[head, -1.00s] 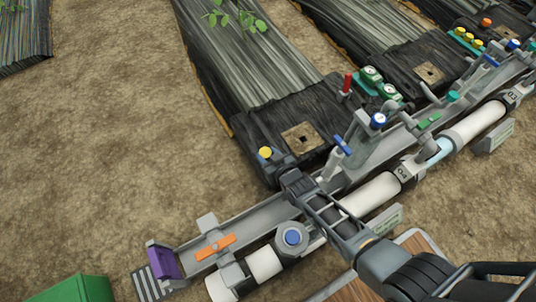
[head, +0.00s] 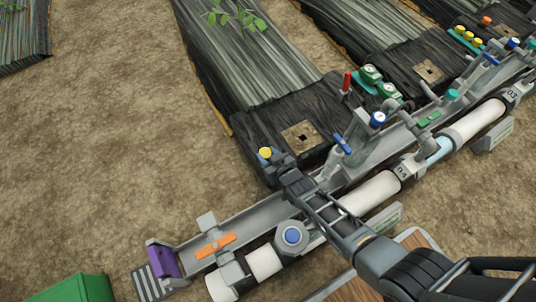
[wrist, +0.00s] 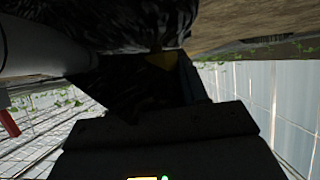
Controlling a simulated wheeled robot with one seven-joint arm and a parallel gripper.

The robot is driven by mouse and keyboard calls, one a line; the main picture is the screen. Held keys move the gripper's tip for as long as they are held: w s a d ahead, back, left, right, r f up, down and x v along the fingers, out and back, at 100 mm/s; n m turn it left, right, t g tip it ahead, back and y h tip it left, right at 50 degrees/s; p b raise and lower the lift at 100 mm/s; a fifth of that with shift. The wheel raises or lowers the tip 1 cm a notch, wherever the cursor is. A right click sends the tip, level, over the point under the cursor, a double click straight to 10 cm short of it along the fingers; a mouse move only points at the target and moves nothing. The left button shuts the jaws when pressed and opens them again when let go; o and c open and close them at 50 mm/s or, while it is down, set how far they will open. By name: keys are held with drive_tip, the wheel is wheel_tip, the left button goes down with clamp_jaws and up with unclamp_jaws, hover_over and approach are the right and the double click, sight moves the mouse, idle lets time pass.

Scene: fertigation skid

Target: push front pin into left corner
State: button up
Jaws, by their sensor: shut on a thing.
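My gripper (head: 268,160) is shut on a yellow-capped pin (head: 265,152) at the near left corner of the black sheet (head: 245,122). The cap shows above the fingers in the head view. The pin's lower part is hidden, so I cannot tell how deep it sits. In the wrist view, the yellow cap (wrist: 160,61) shows dimly against the dark sheet.
A grey channel (head: 262,217) and white pipe (head: 372,193) run beneath my arm. A red upright piece (head: 347,82), green gauges (head: 371,74) and blue-handled valve (head: 342,144) stand to the right. Bare soil (head: 110,140) lies left.

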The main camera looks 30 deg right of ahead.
drive_tip(key=shift+f, duration=0.15)
drive_tip(key=o, duration=1.1)
wheel_tip(320, 180, up, 8)
drive_tip(key=p, duration=0.7)
